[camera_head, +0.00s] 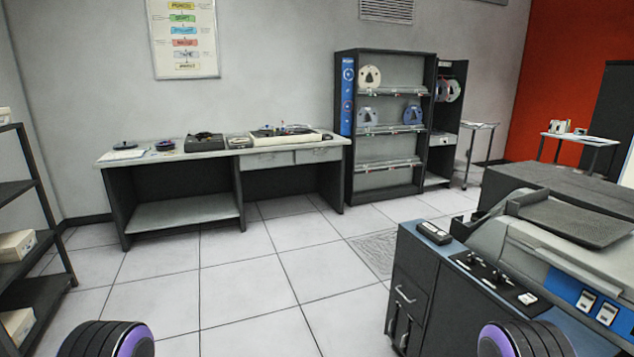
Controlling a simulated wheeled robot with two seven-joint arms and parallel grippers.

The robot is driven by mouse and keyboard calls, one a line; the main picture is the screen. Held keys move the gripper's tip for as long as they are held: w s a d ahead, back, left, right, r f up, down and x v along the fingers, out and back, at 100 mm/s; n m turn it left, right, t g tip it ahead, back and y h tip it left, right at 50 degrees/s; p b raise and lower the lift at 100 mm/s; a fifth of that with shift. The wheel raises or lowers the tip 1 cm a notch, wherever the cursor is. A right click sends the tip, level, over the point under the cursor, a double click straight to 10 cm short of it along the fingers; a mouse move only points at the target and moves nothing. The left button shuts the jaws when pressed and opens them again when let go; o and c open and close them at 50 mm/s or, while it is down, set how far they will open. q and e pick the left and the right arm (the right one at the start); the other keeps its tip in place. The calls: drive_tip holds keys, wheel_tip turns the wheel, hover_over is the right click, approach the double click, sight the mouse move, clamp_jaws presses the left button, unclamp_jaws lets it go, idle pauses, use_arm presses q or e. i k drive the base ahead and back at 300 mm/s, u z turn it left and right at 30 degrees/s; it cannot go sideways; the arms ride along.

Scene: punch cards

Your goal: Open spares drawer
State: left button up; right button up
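A long desk with a grey top (215,156) stands against the back wall. Two closed drawer fronts, a left one (267,161) and a right one (318,155), sit under its right half. A dark cabinet (411,271) at the right has a front with a silver handle (405,294) and more handles below it; it looks closed. No label that I can read tells which drawer is the spares drawer. Only ribbed black parts of my two arms with purple rings show at the bottom edge. Neither gripper is in view.
A large machine (560,241) joins the cabinet at the right. A dark shelf unit (21,263) with boxes stands at the left. A rack with reels (388,165) stands right of the desk. The tiled floor (240,283) between them is clear.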

sight(331, 153)
drive_tip(key=i, duration=4.95)
drive_tip(key=z, duration=0.35)
drive_tip(key=i, duration=1.45)
drive_tip(key=z, duration=0.1)
